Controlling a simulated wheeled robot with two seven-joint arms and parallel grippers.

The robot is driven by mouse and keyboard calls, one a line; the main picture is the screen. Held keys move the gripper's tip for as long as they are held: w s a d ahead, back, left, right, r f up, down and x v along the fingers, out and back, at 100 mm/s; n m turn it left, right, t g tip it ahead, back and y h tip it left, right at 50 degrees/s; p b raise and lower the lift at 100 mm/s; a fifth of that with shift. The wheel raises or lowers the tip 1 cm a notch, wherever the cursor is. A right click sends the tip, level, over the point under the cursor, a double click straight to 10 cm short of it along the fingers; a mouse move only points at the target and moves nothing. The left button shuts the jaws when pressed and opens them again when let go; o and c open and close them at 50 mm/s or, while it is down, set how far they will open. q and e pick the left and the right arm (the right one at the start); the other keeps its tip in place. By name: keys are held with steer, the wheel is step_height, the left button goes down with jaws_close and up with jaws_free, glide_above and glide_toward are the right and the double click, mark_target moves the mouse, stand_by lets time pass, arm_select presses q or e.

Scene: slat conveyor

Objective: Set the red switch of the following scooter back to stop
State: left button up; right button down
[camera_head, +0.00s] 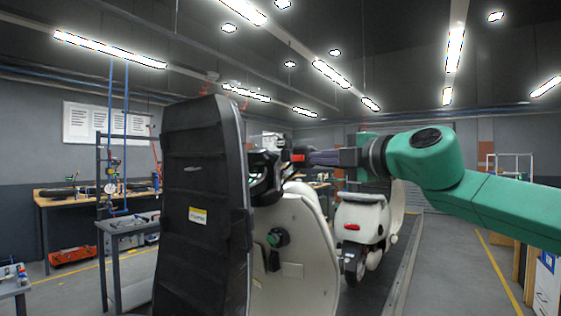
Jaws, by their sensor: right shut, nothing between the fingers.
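A cream scooter (305,250) stands close in front, its leg shield facing me with a dark knob on it. Its black handlebar area (265,178) is at the top. A small red switch (297,157) shows at the handlebar's right end. My right gripper (313,157) comes in from the right at handlebar height, shut and empty, its tips beside the red switch. I cannot tell whether they touch it, nor which position the switch is in. My left gripper is not in view.
A tall black ribbed panel (200,200) with a yellow label stands close at left, partly covering the scooter. Another cream scooter (365,222) is behind on the conveyor (398,272). Workbenches (45,203) line the left. Open floor (460,270) lies at right.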

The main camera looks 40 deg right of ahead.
steer(key=d, duration=0.2)
steer(key=p, duration=0.6)
glide_toward(298, 159)
steer(key=w+a, duration=0.4)
steer(key=w, duration=0.1)
steer(key=shift+w+d+r+p, duration=0.1)
steer(key=shift+w+d+p, duration=0.25)
steer(key=shift+w, duration=0.25)
steer(key=shift+w+d+r+p, duration=0.1)
steer(key=shift+w+d+p, duration=0.25)
steer(key=shift+w, duration=0.25)
steer(key=shift+w+d+f, duration=0.15)
steer(key=shift+w+d, duration=0.1)
steer(key=shift+d, duration=0.1)
steer(key=shift+d+f, duration=0.1)
steer(key=shift+d, duration=0.15)
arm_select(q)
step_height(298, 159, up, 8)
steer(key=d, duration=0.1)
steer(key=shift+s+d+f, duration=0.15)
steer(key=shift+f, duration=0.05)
